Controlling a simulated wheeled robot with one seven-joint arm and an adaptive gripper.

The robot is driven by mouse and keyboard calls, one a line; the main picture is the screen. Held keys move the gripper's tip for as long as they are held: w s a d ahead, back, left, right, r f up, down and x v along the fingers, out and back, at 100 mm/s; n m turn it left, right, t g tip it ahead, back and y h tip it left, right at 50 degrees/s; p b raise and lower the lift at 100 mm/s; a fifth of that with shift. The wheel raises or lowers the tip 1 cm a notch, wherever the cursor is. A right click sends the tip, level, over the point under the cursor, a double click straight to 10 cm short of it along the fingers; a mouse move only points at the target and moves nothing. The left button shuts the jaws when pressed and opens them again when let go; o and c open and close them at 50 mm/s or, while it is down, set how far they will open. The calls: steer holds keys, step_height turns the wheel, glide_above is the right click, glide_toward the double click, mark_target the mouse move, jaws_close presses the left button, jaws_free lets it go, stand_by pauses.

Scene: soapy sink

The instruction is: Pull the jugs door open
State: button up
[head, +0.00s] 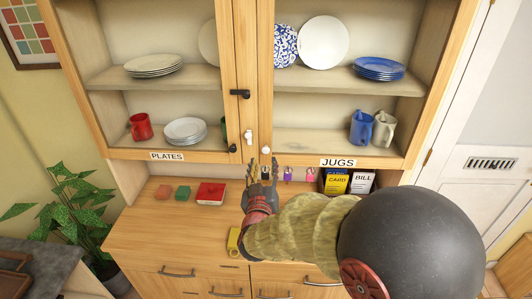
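The jugs door (266,75) is the right-hand wood-framed door of the wall cabinet, with a "JUGS" label (339,162) on its bottom rail. It looks shut. A small white knob (265,149) sits low on its left stile. My gripper (264,163) points up at the cabinet just below this knob. Its fingers look apart with nothing between them; I cannot tell whether a fingertip touches the knob or the door. Behind the door, a blue jug (361,127) and a cream jug (383,128) stand on the lower shelf.
The plates door (228,60) is at left, with a white knob (249,136) and black fittings. On the counter (150,222) below are a red book (211,193), small blocks, and yellow and black boxes (336,181). My arm covers the counter's right part.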

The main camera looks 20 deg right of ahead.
mark_target(265, 151)
steer(key=x, duration=0.7)
steer(key=shift+w+d+f, duration=0.1)
steer(key=shift+w, duration=0.25)
steer(key=c, duration=0.3)
jaws_close()
stand_by(0.3)
